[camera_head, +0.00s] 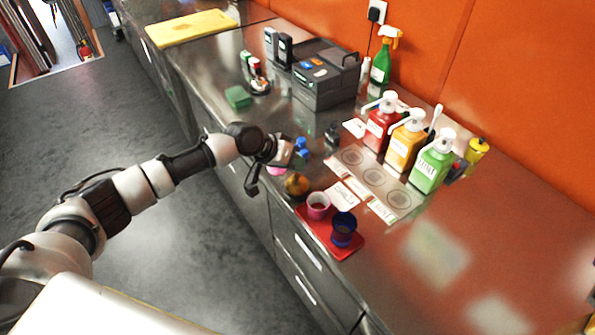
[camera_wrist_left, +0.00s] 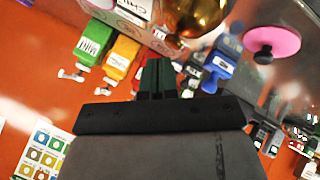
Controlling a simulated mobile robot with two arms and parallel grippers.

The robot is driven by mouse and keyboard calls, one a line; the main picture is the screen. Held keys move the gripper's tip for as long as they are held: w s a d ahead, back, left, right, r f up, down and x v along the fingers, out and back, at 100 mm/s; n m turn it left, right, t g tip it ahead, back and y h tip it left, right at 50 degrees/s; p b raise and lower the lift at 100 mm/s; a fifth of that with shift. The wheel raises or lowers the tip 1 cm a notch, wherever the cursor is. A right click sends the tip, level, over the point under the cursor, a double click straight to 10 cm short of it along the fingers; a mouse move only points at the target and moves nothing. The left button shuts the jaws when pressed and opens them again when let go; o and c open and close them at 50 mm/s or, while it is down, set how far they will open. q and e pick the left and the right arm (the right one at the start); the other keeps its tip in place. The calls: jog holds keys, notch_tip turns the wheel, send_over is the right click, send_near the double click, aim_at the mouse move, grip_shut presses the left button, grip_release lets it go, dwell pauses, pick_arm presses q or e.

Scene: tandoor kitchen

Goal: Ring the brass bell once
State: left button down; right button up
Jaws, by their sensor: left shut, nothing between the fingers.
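The brass bell (camera_head: 297,185) is a rounded golden dome on the steel counter near its front edge, beside the red tray. It also shows in the left wrist view as a shiny golden dome (camera_wrist_left: 196,14) at the top, cut by the frame edge. My left gripper (camera_head: 292,158) is just behind the bell in the head view. In the left wrist view its dark fingers (camera_wrist_left: 157,78) are together and empty, with a visible gap in the picture between them and the bell. I cannot tell the exact height. My right gripper is not in view.
A red tray (camera_head: 350,250) holds a pink cup (camera_head: 317,205) and a blue cup (camera_head: 343,229). A pink disc (camera_wrist_left: 275,42) with a dark knob is beside the bell. Red, yellow and green pump bottles (camera_head: 432,165) stand behind. A dark machine (camera_head: 325,80) stands farther back.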

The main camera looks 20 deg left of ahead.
pick_arm(q)
jog(key=shift+r, duration=0.35)
notch_tip(320, 180, up, 5)
jog(key=p, duration=0.4)
dwell(0.4)
dwell(0.4)
